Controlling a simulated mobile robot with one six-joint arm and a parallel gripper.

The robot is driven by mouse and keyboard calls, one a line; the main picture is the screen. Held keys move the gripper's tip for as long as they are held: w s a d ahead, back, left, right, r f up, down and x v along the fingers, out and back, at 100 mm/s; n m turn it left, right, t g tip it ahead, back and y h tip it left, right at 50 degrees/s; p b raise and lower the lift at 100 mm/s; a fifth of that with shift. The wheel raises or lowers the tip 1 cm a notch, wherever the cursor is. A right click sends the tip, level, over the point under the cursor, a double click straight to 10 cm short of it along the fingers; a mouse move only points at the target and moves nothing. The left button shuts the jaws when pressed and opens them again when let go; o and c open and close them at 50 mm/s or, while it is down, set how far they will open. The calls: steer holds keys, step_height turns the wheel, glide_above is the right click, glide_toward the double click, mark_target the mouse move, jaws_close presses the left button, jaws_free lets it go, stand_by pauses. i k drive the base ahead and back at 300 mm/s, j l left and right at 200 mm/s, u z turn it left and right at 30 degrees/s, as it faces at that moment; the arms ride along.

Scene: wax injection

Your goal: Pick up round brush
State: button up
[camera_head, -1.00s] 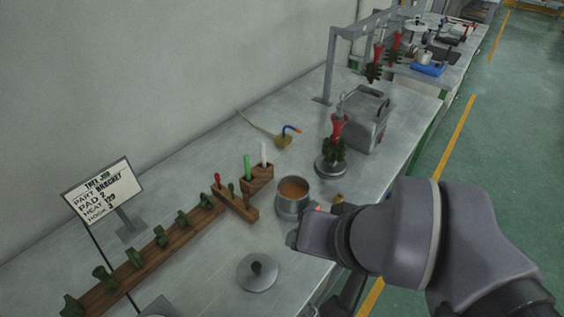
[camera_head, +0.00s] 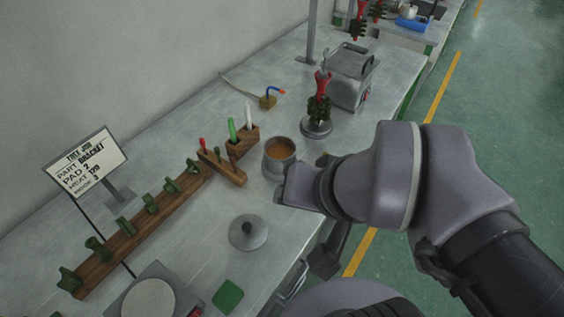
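Slim upright tools stand in small wooden holders at the middle of the bench: a green-handled one (camera_head: 232,129), a white one (camera_head: 248,116) and a red-topped one (camera_head: 202,145). Which of them is the round brush, I cannot tell; their lower ends are hidden in the wood. The stepped wooden holder (camera_head: 243,147) is left of a metal pot of brown wax (camera_head: 280,155). My arm reaches in from the right, and its wrist is right of and partly in front of the pot. My gripper's fingers are hidden.
A wooden rail (camera_head: 140,238) with several green pieces runs along the left. A grey lid (camera_head: 248,232), a round-topped plate (camera_head: 148,299) and a green pad (camera_head: 228,296) lie in front. A red-and-green wax tree (camera_head: 319,105) and a metal box (camera_head: 350,78) stand behind. A job sign (camera_head: 85,162) stands left.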

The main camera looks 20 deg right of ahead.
mark_target(248, 118)
steer(key=u, duration=2.2)
steer(key=z, duration=2)
steer(key=i+l+u, duration=0.2)
steer(key=l, duration=0.25)
steer(key=i+l+u, duration=0.2)
steer(key=l, duration=0.2)
steer(key=l+u, duration=0.15)
steer(key=l, duration=0.3)
steer(key=l+u, duration=0.2)
steer(key=l, duration=0.3)
steer(key=i, duration=0.05)
